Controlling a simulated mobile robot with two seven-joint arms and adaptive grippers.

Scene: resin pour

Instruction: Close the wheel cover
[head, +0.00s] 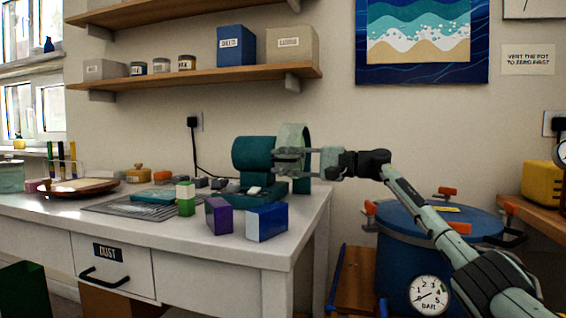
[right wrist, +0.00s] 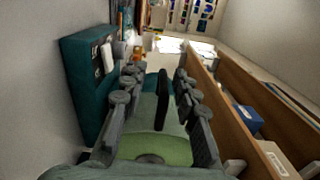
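The teal grinder (head: 252,153) stands on the right end of the white bench. Its pale green wheel cover (head: 292,132) is at the right side of the body, beside a teal ring-shaped guard (head: 308,147). My right gripper (head: 288,161) reaches in from the right at the cover, fingers apart. In the right wrist view the gripper (right wrist: 156,76) is open, with the green cover (right wrist: 150,150) and an upright black piece (right wrist: 162,100) between its fingers. I see no clear contact. The fingers partly hide the cover, and its hinge is unclear. My left gripper is out of view.
A white-green block (head: 185,206), a purple box (head: 219,216) and a blue box (head: 267,222) stand at the bench front. A blue pressure pot (head: 395,250) with orange clamps stands below my right arm. Shelves hang above the bench.

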